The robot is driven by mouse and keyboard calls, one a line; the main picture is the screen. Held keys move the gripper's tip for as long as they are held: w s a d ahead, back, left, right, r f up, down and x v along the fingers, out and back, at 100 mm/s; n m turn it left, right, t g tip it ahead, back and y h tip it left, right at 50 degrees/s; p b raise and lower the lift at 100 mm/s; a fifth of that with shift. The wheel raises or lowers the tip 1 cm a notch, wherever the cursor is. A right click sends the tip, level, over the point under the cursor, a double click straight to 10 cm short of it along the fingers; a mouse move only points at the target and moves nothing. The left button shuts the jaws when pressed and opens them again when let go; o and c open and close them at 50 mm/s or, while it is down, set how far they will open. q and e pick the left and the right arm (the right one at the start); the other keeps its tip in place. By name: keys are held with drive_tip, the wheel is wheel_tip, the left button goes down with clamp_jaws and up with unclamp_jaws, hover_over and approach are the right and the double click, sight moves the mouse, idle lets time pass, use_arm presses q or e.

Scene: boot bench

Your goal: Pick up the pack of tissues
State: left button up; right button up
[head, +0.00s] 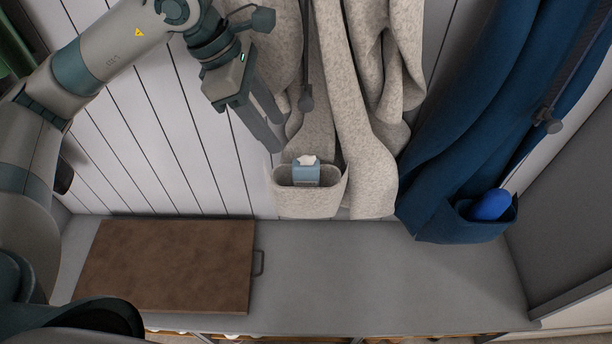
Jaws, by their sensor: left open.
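The pack of tissues (306,174) is a small blue pack with a white tissue showing at its top. It sits upright in the open pocket (308,204) of a speckled beige coat, and its lower part is hidden by the pocket's front. My left gripper (274,136) is open and empty. Its fingers point down and to the right, above and to the left of the pack, apart from it in the picture. My right gripper is not in view.
A blue coat (452,150) hangs at the right, with a blue object (490,205) in its pocket. Below is a grey bench (385,275) with a brown, handled panel (165,265) at its left. The bench's middle and right are clear. A grey side panel (570,190) bounds the right.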

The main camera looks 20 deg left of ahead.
use_arm(q)
drive_tip(key=p, duration=0.2)
hover_over(297, 163)
drive_tip(key=s+a, duration=0.1)
drive_tip(key=a, duration=0.1)
wheel_tip(297, 163, down, 5)
drive_tip(key=shift+s+d+f, duration=0.1)
drive_tip(key=shift+d+f, duration=0.2)
drive_tip(key=shift+f, duration=0.5)
drive_tip(key=shift+d+f+p, duration=0.15)
drive_tip(key=shift+f+p, duration=0.35)
drive_tip(key=shift+p, duration=0.25)
drive_tip(key=p+x, duration=0.1)
drive_tip(key=x, duration=0.2)
drive_tip(key=shift+w+a+p, duration=0.2)
drive_tip(key=shift+w+p, duration=0.1)
drive_tip(key=shift+p, duration=0.05)
drive_tip(key=shift+w+d+f, duration=0.1)
drive_tip(key=shift+d+f, duration=0.1)
drive_tip(key=shift+f, duration=0.35)
